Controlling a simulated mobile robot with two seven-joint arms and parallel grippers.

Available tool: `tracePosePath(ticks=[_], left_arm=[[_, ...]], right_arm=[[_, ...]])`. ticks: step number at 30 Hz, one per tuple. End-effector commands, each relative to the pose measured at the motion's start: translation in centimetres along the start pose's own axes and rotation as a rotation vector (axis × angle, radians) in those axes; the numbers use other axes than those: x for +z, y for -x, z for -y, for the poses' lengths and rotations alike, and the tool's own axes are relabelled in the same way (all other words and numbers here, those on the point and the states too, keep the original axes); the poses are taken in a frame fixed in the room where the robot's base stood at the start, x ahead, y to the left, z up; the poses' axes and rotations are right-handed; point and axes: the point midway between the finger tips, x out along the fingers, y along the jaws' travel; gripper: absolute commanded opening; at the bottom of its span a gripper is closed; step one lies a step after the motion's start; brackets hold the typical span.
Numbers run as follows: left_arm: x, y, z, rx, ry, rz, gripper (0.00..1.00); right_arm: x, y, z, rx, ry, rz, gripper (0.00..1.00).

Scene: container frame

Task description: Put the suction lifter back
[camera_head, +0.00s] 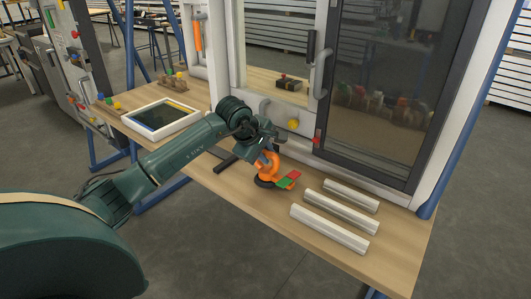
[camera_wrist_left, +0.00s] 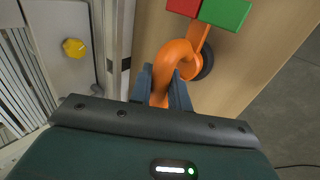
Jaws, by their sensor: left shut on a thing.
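The suction lifter (camera_head: 268,171) has an orange curved handle and a dark suction cup at the table. My left gripper (camera_head: 263,158) is shut on its handle, close above the wooden table. In the left wrist view the orange handle (camera_wrist_left: 175,57) sits between the fingers of my left gripper (camera_wrist_left: 162,78). A dark round cup (camera_wrist_left: 207,64) shows partly behind the handle. Whether the cup touches the tabletop is hard to tell. My right gripper is not in view.
Red and green blocks (camera_head: 287,181) are right beside the lifter. Several pale profiles (camera_head: 328,230) lie on the table (camera_head: 400,265) to the right. The white frame with a dark glazed sash (camera_head: 380,100) stands behind. A white-rimmed tray (camera_head: 188,122) is at left.

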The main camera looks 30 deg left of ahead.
Motion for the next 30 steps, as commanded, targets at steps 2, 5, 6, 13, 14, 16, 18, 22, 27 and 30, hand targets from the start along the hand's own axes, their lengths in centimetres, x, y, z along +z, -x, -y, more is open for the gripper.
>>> tracePosePath(ticks=[2, 5, 6, 13, 14, 16, 18, 22, 27, 30], left_arm=[[0.0, 0.0, -0.1, 0.003, 0.000, 0.000, 0.00], [0.0, -0.3, 0.2, 0.002, 0.000, 0.000, 0.00], [0.0, -0.2, 0.2, -0.001, 0.000, 0.000, 0.22], [0.0, -0.2, 0.2, -0.001, 0.000, 0.000, 0.40], [0.0, -0.2, 0.2, -0.001, 0.000, 0.000, 0.40], [0.0, -0.2, 0.2, -0.001, 0.000, 0.000, 0.40], [0.0, -0.2, 0.2, -0.001, 0.000, 0.000, 0.40], [0.0, 0.1, -0.1, -0.001, 0.000, 0.001, 0.40], [-0.1, 2.4, -0.1, 0.003, -0.003, -0.003, 0.40], [-0.1, 4.6, -0.1, 0.004, -0.004, -0.003, 0.40]], right_arm=[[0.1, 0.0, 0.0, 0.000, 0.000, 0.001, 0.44], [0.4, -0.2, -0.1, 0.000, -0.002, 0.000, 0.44], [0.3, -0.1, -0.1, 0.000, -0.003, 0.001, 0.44], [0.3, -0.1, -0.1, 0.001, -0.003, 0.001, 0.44], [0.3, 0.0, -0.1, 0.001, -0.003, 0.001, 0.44], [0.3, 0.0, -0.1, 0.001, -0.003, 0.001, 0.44], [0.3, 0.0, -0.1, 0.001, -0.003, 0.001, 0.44], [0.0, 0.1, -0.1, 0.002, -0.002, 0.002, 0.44], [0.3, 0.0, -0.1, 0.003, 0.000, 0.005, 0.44], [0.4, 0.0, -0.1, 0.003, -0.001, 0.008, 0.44]])
